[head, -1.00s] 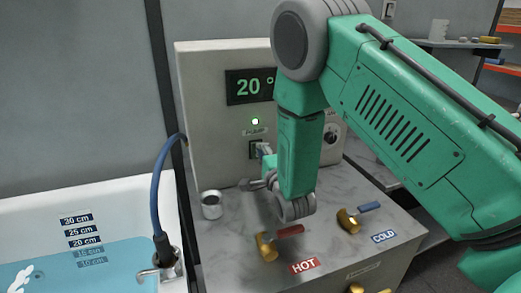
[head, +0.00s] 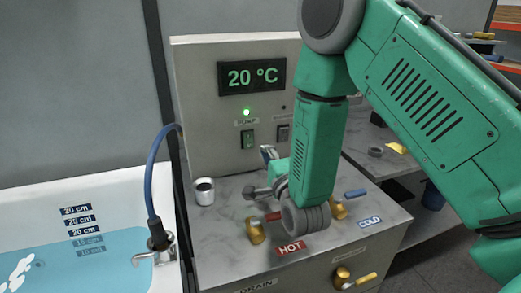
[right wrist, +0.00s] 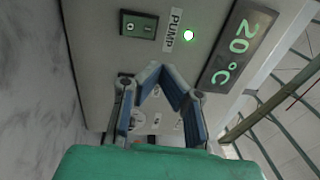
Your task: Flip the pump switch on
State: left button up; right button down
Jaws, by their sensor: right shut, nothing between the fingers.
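The pump switch (head: 249,138) is a green rocker on the front of the pale control panel (head: 205,110), under a PUMP label. A small lamp (head: 246,112) above the label glows green. In the right wrist view, the switch (right wrist: 139,25), the PUMP label (right wrist: 172,30) and the lit lamp (right wrist: 188,35) show near the top. My right gripper (head: 268,153) is shut and empty, apart from the switch, low and to its right in the head view. Its blue-padded fingers (right wrist: 165,75) meet in the wrist view. My left gripper is out of view.
A second, dark switch (head: 283,132) sits right of the pump switch. The display (head: 252,75) reads 20 °C. The counter holds a metal cup (head: 204,191) and brass hot (head: 254,231) and cold (head: 338,211) valves. The tub (head: 120,185) with water is at left.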

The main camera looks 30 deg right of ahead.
jog(key=s, duration=0.1)
jog(key=s+a, duration=0.1)
jog(key=s, duration=0.1)
jog(key=shift+s+a+r, duration=0.1)
jog(key=shift+a+r, duration=0.1)
jog(key=shift+r, duration=0.15)
jog(key=shift+d, duration=0.25)
